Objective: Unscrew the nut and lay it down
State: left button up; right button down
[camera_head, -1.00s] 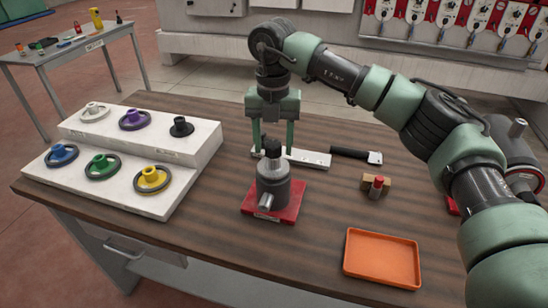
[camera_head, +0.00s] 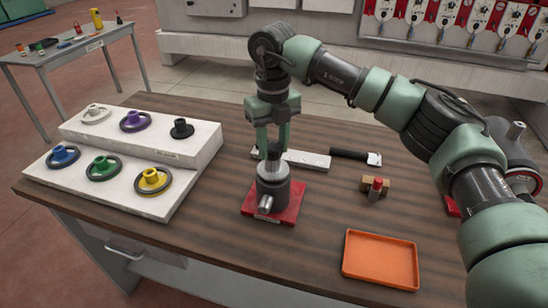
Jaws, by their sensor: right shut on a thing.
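The black nut (camera_head: 273,152) sits on top of a grey cylindrical spindle housing (camera_head: 273,190) on a red base plate (camera_head: 288,214), near the middle of the workbench. My right gripper (camera_head: 273,151) points straight down over the housing. Its two green fingers are shut on the nut, one on each side. The nut still stands upright on the housing; the thread under it cannot be made out. An orange tray (camera_head: 381,260) lies empty at the front right of the bench. My left gripper is not in view.
A white stepped rack (camera_head: 150,155) with several coloured handwheels stands on the left. Behind the housing lie a white bar (camera_head: 305,160) and a black-handled tool (camera_head: 352,154). A red-capped piece (camera_head: 376,188) by a tan block stands right.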

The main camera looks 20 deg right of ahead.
jog(key=n, duration=0.4)
jog(key=shift+n, duration=0.4)
jog(key=n, duration=0.6)
jog(key=shift+p, duration=0.4)
jog(key=n, duration=0.4)
jog(key=shift+n, duration=0.3)
jog(key=n, duration=0.5)
jog(key=c, duration=1)
grip_release()
jog(key=shift+c, duration=0.2)
